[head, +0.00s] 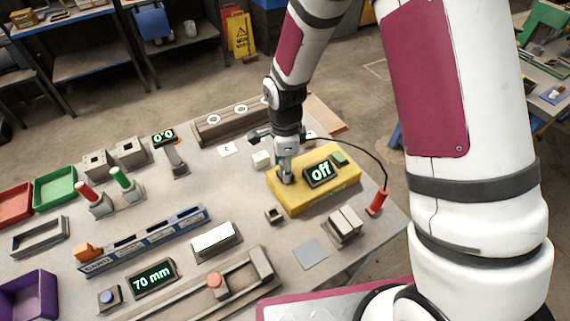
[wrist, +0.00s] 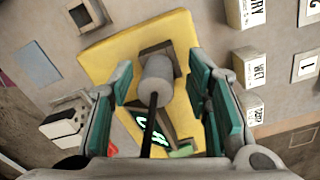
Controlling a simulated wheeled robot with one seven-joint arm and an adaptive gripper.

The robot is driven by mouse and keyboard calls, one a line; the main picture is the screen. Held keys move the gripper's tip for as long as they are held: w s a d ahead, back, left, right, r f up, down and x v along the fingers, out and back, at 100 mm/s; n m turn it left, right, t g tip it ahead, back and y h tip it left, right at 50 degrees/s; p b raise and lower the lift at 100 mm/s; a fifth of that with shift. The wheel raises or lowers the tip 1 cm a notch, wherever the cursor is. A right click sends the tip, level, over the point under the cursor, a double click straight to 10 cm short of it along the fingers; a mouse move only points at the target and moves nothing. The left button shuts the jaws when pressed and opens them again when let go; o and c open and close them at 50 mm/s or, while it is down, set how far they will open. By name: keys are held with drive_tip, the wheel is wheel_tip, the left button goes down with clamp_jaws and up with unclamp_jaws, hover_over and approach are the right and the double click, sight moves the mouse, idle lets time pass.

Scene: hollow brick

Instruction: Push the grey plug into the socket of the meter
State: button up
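The meter is a yellow block (head: 318,192) on the table, with a small black display (head: 321,173) reading "off". It also fills the middle of the wrist view (wrist: 112,50). The grey plug (wrist: 155,80) stands over a dark square socket (wrist: 157,48) on the meter, its black cable running back toward the wrist camera. How deep the plug sits cannot be told. My gripper (head: 286,176) points down at the meter's left part. In the wrist view its teal-padded fingers (wrist: 159,72) stand either side of the plug, with visible gaps, so it looks open.
A black cable arcs to a red-handled probe (head: 378,201) right of the meter. A small dark square socket block (head: 274,215) and a grey two-part block (head: 345,224) stand in front. White labelled blocks (wrist: 248,67) lie close beside the meter. A flat blue-grey square (head: 310,253) lies nearer.

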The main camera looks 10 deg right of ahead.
wheel_tip(320, 180, up, 12)
drive_tip(key=shift+f, duration=0.15)
idle(0.5)
drive_tip(key=shift+r, duration=0.2)
drive_tip(key=s+d+r+n+t, duration=0.1)
drive_tip(key=s+d+r+n, duration=0.25)
drive_tip(key=r, duration=0.35)
drive_tip(key=s+d+r+n+t, duration=0.2)
drive_tip(key=s+d+r+n, duration=0.15)
drive_tip(key=r, duration=0.35)
drive_tip(key=s+d+r+n+t, duration=0.1)
drive_tip(key=s+d+r+n, duration=0.1)
drive_tip(key=s+n, duration=0.3)
drive_tip(key=s+d+r+n+t, duration=0.1)
drive_tip(key=s+d+r+n, duration=0.2)
drive_tip(key=s+r+n, duration=0.2)
drive_tip(key=shift+s+d+n+t, duration=0.25)
drive_tip(key=shift+s+n+t, duration=0.05)
drive_tip(key=shift+s, duration=1.15)
